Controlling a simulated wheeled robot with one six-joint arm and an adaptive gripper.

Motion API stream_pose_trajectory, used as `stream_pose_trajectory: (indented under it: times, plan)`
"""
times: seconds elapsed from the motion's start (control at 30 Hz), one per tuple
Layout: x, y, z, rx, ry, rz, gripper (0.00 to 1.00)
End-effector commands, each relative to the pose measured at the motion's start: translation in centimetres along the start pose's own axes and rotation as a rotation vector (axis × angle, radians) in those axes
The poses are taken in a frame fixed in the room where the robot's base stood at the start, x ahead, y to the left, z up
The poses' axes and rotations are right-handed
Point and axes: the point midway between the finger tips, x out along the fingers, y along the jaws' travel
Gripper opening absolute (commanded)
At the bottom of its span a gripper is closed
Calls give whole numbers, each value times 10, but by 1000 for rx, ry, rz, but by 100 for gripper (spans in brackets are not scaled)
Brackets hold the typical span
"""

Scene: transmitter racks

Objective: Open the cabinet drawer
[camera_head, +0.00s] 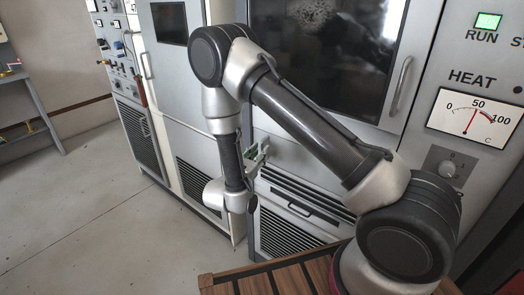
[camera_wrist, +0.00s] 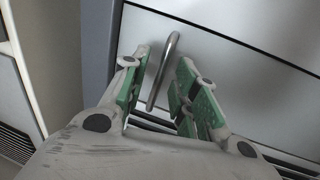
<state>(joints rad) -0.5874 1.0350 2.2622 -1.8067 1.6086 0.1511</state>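In the wrist view my gripper (camera_wrist: 163,62) is open, with green-lined fingers apart. A curved metal handle (camera_wrist: 158,85) shows in the gap between the fingers, on a pale panel (camera_wrist: 225,55). I see no finger touching it; how far ahead it lies is hard to tell.
Above the drawer is a dark-windowed cabinet door (camera_head: 320,50) with a tall handle (camera_head: 401,87). Open floor (camera_head: 85,215) lies at left. A shelf (camera_head: 30,100) stands far left.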

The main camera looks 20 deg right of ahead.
Motion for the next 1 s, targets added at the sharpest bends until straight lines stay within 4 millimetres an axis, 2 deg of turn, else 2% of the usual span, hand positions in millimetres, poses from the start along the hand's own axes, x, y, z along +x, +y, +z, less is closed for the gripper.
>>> stream_pose_trajectory:
  times: [0.1,0.2,0.47,0.63,0.67,1.0]
  plan:
    - [16,-1,0,0,0,-3,29]
    - [22,-1,0,0,0,-2,29]
    - [24,0,0,0,1,-1,29]
    - [24,0,0,0,1,-1,2]
    - [24,0,0,0,1,-2,0]
    - [22,1,0,0,1,-1,0]
